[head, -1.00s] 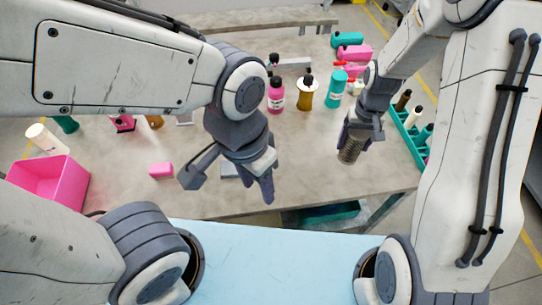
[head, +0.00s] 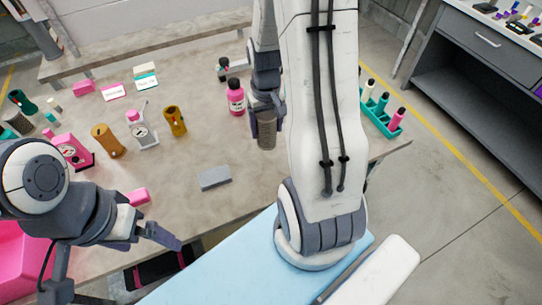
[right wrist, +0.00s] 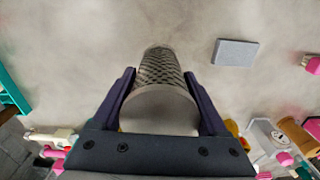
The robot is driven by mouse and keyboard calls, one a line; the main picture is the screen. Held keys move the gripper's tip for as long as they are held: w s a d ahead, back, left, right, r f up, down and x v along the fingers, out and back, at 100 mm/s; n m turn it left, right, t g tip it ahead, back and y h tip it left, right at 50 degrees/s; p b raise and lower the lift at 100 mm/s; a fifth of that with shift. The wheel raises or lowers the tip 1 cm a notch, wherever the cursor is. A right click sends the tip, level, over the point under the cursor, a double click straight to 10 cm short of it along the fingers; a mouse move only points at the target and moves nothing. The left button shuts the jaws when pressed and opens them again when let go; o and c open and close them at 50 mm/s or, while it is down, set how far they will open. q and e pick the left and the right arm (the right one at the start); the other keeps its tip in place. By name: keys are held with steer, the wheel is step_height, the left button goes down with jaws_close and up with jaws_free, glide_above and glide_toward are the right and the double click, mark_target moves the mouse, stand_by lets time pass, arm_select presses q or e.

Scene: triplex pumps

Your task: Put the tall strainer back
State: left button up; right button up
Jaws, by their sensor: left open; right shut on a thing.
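A grey mesh cylinder, the strainer (head: 266,133), is held by my right gripper (head: 266,104) above the table. In the right wrist view the strainer (right wrist: 158,72) sits between the two dark fingers, its patterned mesh side pointing away from the camera and a smooth grey end nearest. The right gripper is shut on it. My left gripper (head: 148,236) is open and empty at the table's front edge, near a small pink block (head: 137,197). A similar dark mesh cylinder (head: 18,123) stands at the far left of the table.
A pink gauge unit (head: 70,150), brown cylinder (head: 108,141), white gauge unit (head: 143,130) and brass cylinder (head: 174,122) stand left. A pink bottle (head: 236,98) is close to the right gripper. A grey block (head: 215,178) lies in front. A teal rack (head: 381,119) is right. The table's middle is fairly clear.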

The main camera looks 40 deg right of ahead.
steer(key=s+d+m+b, duration=0.1)
steer(key=s+d+m, duration=0.2)
steer(key=s+d, duration=0.5)
steer(key=w+a+f, duration=0.1)
steer(key=w+f, duration=0.2)
steer(key=w+a+f+p, duration=0.1)
steer(key=w+f, duration=0.2)
steer(key=w+a+f+p, duration=0.1)
steer(key=w+a+f, duration=0.1)
steer(key=f, duration=0.2)
steer(key=shift+w, duration=0.4)
steer(key=shift+f, duration=0.15)
steer(key=shift+f, duration=0.1)
steer(key=shift+f, duration=0.1)
steer(key=o, duration=1.3)
steer(key=shift+o, duration=0.2)
